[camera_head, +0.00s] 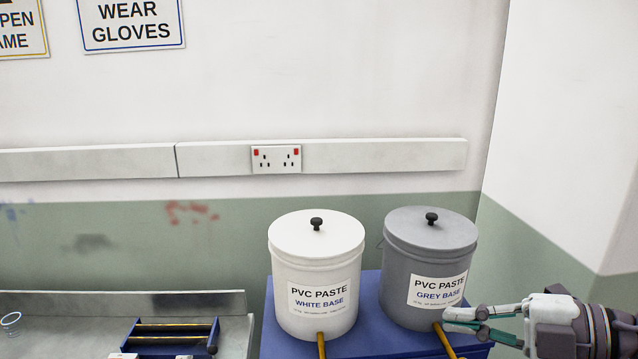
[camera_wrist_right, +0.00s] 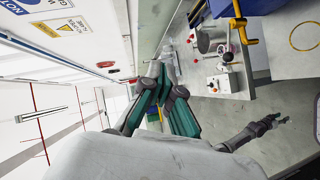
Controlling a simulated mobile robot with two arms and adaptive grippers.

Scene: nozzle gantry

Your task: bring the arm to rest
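My right gripper (camera_head: 452,321) comes in from the right edge in the head view. Its fingers are in front of the lower part of the grey paste bucket (camera_head: 430,255), and I cannot tell whether they touch it. In the right wrist view its two green-and-grey fingers (camera_wrist_right: 164,84) stand apart with a gap between them and nothing held. A dark arm end, which looks like my left gripper (camera_wrist_right: 277,120), shows at the right of the wrist view. It is too small to tell whether it is open. It does not show in the head view.
A white paste bucket (camera_head: 316,265) stands beside the grey one on a blue stand (camera_head: 275,340). Yellow spouts (camera_head: 321,345) come out at the front. A grey bench (camera_head: 60,330) with a blue rack (camera_head: 172,347) lies to the left. The wall is behind.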

